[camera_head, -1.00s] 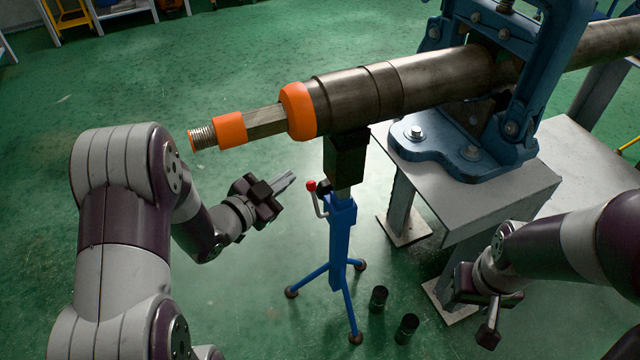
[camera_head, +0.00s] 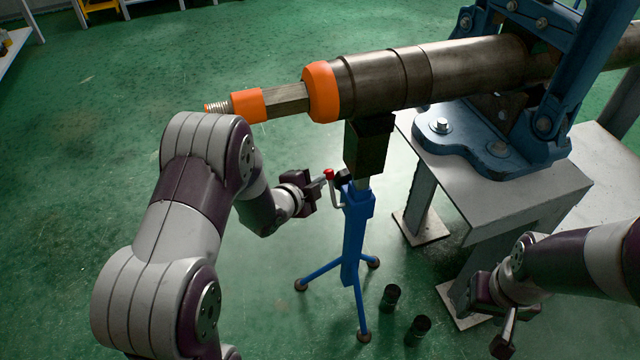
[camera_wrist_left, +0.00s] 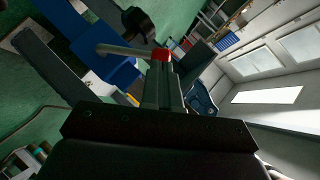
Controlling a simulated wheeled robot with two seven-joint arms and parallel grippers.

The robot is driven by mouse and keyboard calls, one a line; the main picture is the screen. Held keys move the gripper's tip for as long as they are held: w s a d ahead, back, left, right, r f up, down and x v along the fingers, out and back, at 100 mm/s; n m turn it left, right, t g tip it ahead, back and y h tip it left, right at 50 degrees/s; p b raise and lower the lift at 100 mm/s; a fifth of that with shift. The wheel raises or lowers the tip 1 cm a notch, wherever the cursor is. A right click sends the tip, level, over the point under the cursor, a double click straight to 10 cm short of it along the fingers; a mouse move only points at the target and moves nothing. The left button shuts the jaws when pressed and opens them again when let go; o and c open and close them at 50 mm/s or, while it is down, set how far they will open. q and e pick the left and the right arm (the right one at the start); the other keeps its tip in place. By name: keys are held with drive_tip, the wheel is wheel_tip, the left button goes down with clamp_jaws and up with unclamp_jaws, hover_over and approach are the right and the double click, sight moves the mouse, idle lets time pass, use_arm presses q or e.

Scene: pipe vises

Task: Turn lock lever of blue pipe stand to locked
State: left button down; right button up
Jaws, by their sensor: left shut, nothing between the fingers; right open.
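The blue pipe stand (camera_head: 353,232) stands on its tripod legs under the pipe, its dark head (camera_head: 367,150) below the pipe. Its lock lever (camera_head: 334,190) is a pale bent rod with a red knob (camera_head: 328,174), on the stand's left side; the knob is at the top. In the left wrist view the red knob (camera_wrist_left: 161,54) is right at my fingertips, with the pale rod running left from it. My left gripper (camera_head: 322,181) is shut and empty, its tips at the knob; I cannot tell if they touch. My right gripper (camera_head: 505,325) is open at lower right, away from the stand.
A long pipe (camera_head: 440,75) with orange collars runs above the stand into a blue vise (camera_head: 480,140) on a grey table (camera_head: 530,185). Two black cylinders (camera_head: 390,297) stand on the floor right of the stand. The green floor left of the stand is clear.

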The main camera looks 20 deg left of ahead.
use_arm(q)
drive_tip(key=shift+x, duration=0.85)
drive_tip(key=w+a+f+n+g+p, duration=0.1)
drive_tip(key=w+a+f+g+p, duration=0.1)
drive_tip(key=w+a+f+p, duration=0.1)
drive_tip(key=shift+w+f+n+h+p, duration=0.3)
drive_tip(key=shift+w+f+h, duration=0.1)
drive_tip(key=shift+w+f, duration=0.3)
idle(0.6)
drive_tip(key=shift+s, duration=0.15)
